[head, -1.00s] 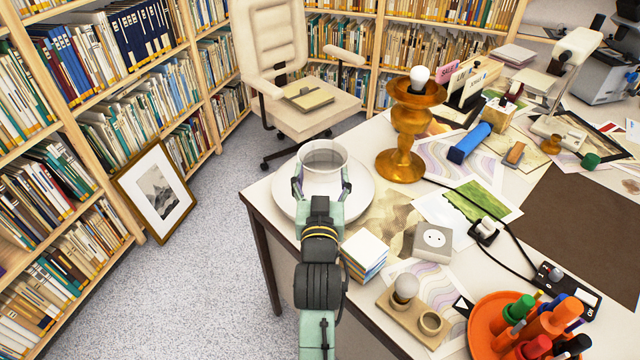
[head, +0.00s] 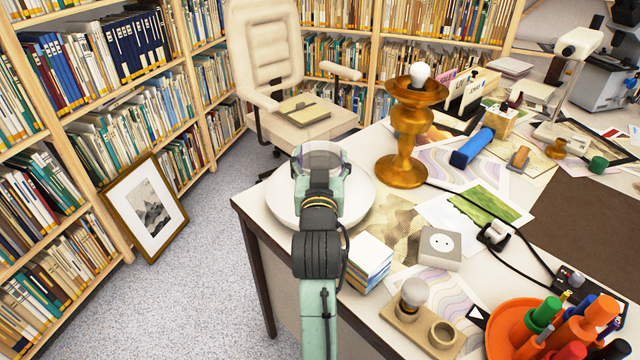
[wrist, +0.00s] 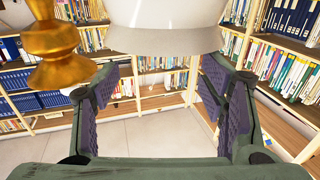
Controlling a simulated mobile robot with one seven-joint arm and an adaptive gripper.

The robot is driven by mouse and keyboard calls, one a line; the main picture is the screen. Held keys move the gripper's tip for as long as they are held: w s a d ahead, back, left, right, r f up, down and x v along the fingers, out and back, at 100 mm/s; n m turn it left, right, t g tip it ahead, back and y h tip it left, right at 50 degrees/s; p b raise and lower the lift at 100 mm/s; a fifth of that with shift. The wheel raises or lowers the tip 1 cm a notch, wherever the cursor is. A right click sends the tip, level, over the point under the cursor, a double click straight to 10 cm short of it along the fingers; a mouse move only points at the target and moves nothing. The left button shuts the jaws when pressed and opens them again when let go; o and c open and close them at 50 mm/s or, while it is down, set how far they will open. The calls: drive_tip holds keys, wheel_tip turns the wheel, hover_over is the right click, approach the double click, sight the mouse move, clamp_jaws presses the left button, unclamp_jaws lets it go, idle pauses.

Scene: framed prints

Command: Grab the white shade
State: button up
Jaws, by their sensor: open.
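My gripper (head: 322,160) is open, one finger at each side of the shade in the head view. The gripper hides the shade's lower front. In the wrist view the shade (wrist: 165,38) fills the top middle, its rim just beyond the open fingers (wrist: 165,85). I cannot tell whether the fingers touch it.
A chair (head: 290,110) stands behind the desk.

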sight(320, 152)
drive_tip(key=w+p, duration=0.1)
drive_tip(key=w, duration=0.3)
drive_tip(key=shift+a, duration=0.15)
drive_tip(key=shift+w+f, duration=0.1)
drive_tip(key=shift+w, duration=0.35)
drive_tip(key=shift+c, duration=0.5)
clamp_jaws()
